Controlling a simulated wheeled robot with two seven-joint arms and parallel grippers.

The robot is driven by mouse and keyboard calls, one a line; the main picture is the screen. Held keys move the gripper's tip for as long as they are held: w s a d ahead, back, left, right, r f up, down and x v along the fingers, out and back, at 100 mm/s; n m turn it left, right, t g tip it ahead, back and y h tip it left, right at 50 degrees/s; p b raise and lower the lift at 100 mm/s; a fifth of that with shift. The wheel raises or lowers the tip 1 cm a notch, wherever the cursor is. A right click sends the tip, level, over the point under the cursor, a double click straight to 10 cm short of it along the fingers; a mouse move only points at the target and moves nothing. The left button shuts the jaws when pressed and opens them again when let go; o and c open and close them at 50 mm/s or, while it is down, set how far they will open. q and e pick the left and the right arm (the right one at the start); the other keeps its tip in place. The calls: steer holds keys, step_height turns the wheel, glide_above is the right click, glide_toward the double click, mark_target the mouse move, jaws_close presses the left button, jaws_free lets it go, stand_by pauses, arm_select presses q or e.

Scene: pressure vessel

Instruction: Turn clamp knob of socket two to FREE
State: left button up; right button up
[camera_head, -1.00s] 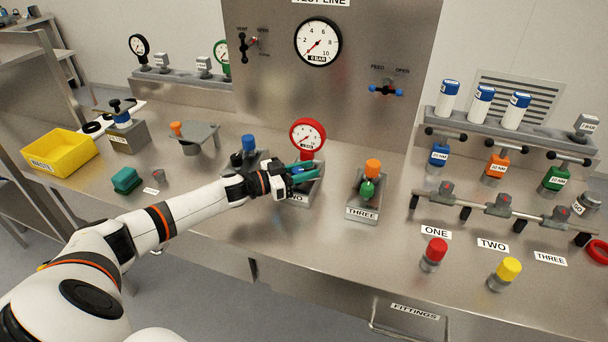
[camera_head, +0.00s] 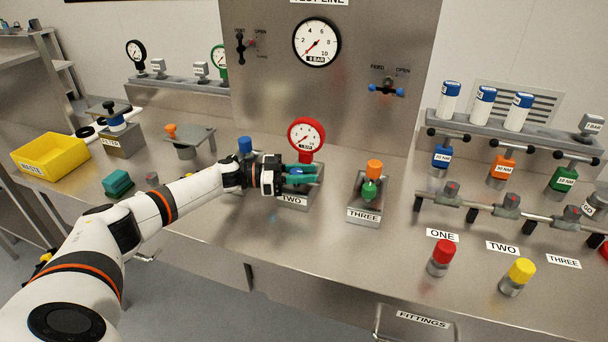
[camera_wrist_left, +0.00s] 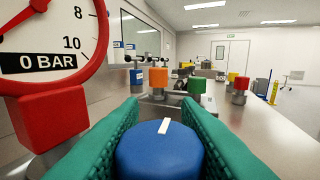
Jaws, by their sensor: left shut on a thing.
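The socket two block (camera_head: 292,202), labelled TWO, stands mid-bench with a red-rimmed gauge (camera_head: 306,136) rising behind it. Its blue clamp knob (camera_wrist_left: 160,150) has a white line on top, pointing away and slightly right in the left wrist view. My left gripper (camera_head: 302,174) has green padded fingers on both sides of this knob, shut on it. In the head view the fingers hide most of the knob. The gauge in the left wrist view (camera_wrist_left: 45,50) reads 0 BAR. No FREE marking is legible. My right gripper is not in view.
Socket three (camera_head: 364,212), with orange and green knobs, stands close to the right. Another blue knob (camera_head: 245,145) shows behind my left wrist. Red (camera_head: 443,252) and yellow (camera_head: 520,270) capped parts stand at the front right. The bench front between is clear.

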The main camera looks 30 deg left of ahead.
arm_select(q)
steer(key=o, duration=1)
step_height(320, 180, up, 10)
